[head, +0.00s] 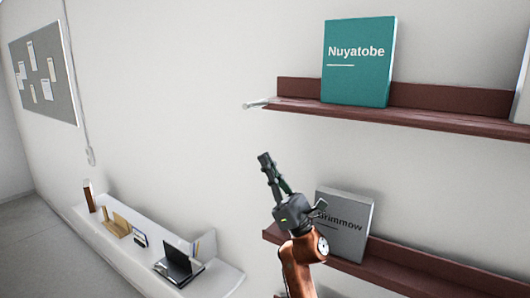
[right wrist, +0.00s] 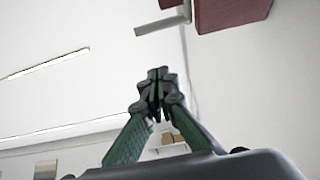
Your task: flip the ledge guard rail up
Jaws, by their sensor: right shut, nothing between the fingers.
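The upper brown ledge (head: 450,121) is on the wall at right, with a teal book (head: 357,62) standing on it. A pale lever-like bar (head: 256,104) sticks out from its left end. I cannot tell for sure which part is the guard rail. In the right wrist view the pale bar (right wrist: 162,25) is at the top, beside the ledge's brown end (right wrist: 232,12). My right gripper (head: 264,157) points up, below the bar and apart from it. Its fingers (right wrist: 156,75) are closed together and empty. My left gripper is out of view.
A lower brown ledge (head: 420,268) with a grey book (head: 350,222) is partly behind my right arm. A white low shelf (head: 130,245) with small items runs along the wall at left. The wall between my gripper and the upper ledge is clear.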

